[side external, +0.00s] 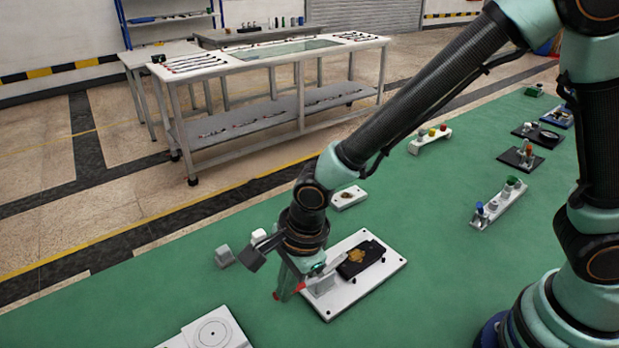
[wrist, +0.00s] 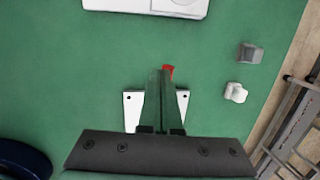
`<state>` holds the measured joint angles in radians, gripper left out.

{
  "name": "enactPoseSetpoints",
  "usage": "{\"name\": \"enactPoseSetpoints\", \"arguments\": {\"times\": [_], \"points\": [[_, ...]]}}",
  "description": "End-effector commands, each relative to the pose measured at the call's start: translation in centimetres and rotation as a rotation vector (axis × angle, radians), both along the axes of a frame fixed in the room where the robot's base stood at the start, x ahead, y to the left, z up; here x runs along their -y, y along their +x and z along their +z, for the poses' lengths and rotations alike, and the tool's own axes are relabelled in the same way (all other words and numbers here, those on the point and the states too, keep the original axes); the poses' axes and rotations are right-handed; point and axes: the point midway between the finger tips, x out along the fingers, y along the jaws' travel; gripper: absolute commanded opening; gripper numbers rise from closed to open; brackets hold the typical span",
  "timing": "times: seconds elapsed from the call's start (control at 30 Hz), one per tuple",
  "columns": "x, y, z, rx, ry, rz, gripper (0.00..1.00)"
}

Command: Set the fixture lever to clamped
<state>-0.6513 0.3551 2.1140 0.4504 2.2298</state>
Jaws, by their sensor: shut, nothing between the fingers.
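The fixture is a white plate (side external: 337,304) on the green mat, with a black block (side external: 376,249) and a grey block (side external: 322,285) on it. Red parts, which look like the lever (side external: 300,287), show around my fingers at the plate's near left edge. In the wrist view a red tip (wrist: 168,69) shows just past my fingertips, and corners of the white plate (wrist: 131,106) show beside the fingers. My gripper (side external: 285,291) points down at this spot, shut and empty (wrist: 162,77). The fingers hide most of the lever, so its setting and any contact are unclear.
A white plate with a disc (side external: 208,333) lies at the near left. A grey block (side external: 224,256) and a white block (side external: 259,236) stand left of my wrist. A small white plate (side external: 348,198) lies behind the fixture. Open green mat lies right of the fixture.

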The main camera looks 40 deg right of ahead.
Motion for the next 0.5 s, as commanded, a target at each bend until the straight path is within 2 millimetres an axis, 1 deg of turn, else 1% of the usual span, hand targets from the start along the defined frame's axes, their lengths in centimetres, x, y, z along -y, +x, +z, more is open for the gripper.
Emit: {"name": "enactPoseSetpoints", "arguments": {"times": [0.07, 0.33, 0.5], "points": [[-0.37, -0.01, -0.58, -0.002, 0.001, 0.0, 0.0], [-0.21, 0.03, -0.37, 0.0, 0.001, -0.001, 0.0], [0.28, 0.03, -0.25, 0.002, 0.0, 0.0, 0.0]]}}
